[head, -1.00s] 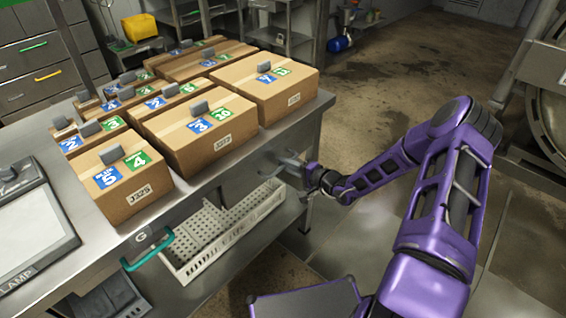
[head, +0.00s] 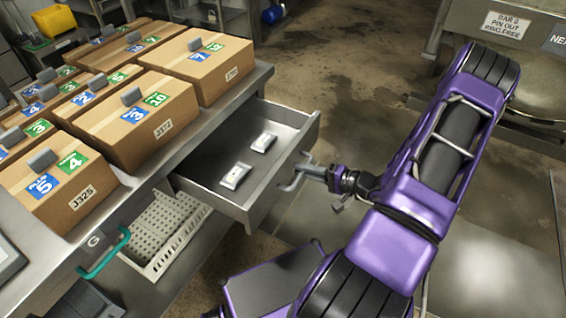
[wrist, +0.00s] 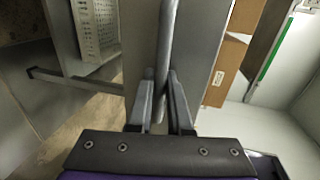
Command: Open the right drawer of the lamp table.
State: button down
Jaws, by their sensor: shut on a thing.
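The right drawer (head: 215,175) of the lamp table (head: 150,185) stands pulled out, with its inside showing. Two small pale packets (head: 235,176) lie in it. Its grey bar handle (head: 296,172) is on the front panel. My gripper (head: 308,171) is at the handle, with its fingers on either side of the bar. In the wrist view the handle bar (wrist: 168,50) runs between the two fingertips (wrist: 161,85), and the drawer front fills the middle behind it. How far the drawer still reaches under the tabletop is hidden.
Several labelled cardboard boxes (head: 140,112) stand on the tabletop. A white perforated basket (head: 165,232) sits on the shelf below, left of the drawer. A green-handled drawer (head: 105,255) is at lower left. Open floor (head: 340,115) lies beyond the drawer.

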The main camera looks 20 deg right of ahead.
jog(key=shift+f+v, duration=0.2)
jog(key=shift+v, duration=0.8)
jog(key=shift+f+v, duration=0.2)
jog(key=shift+v, duration=0.75)
jog(key=shift+d, duration=0.1)
jog(key=c, duration=1.1)
grip_release()
jog(key=shift+s, duration=0.15)
jog(key=v, duration=1.7)
jog(key=shift+s, duration=0.1)
